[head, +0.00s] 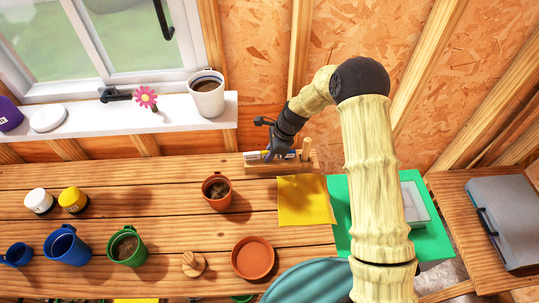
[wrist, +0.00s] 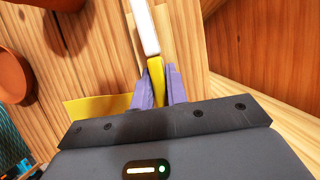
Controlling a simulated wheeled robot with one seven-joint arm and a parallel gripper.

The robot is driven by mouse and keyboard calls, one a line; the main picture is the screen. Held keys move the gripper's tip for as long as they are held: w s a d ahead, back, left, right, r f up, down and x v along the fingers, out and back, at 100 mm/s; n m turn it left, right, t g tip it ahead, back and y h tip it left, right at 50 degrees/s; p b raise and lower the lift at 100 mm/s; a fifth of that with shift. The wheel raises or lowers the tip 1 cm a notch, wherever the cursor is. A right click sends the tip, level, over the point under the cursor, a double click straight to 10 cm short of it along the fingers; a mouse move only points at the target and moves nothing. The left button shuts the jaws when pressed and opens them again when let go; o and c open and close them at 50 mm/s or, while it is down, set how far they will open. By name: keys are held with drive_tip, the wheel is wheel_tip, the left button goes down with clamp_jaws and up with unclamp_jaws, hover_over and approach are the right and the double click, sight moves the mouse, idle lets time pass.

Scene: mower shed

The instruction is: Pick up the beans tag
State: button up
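A small wooden holder (head: 300,168) stands at the back of the bench, with small white, blue and yellow pieces in it. My gripper (head: 281,152) is low at this holder, and my wrist hides part of it. In the wrist view, the lavender fingers of my gripper (wrist: 159,82) are close together on both sides of a narrow yellow piece (wrist: 156,72). A white strip (wrist: 144,25) runs on from it past the fingertips. No lettering is readable, so I cannot tell whether this is the beans tag.
A yellow sheet (head: 304,203) lies in front of the holder. A terracotta pot (head: 216,197) stands to its left and a green mat (head: 430,240) lies to its right. A white pot (head: 206,98) stands on the sill. Cups and a saucer (head: 253,258) are nearer the front.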

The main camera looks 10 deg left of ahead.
clamp_jaws()
wheel_tip(320, 180, up, 18)
drive_tip(key=b, duration=0.2)
drive_tip(key=shift+b, duration=0.3)
idle(0.5)
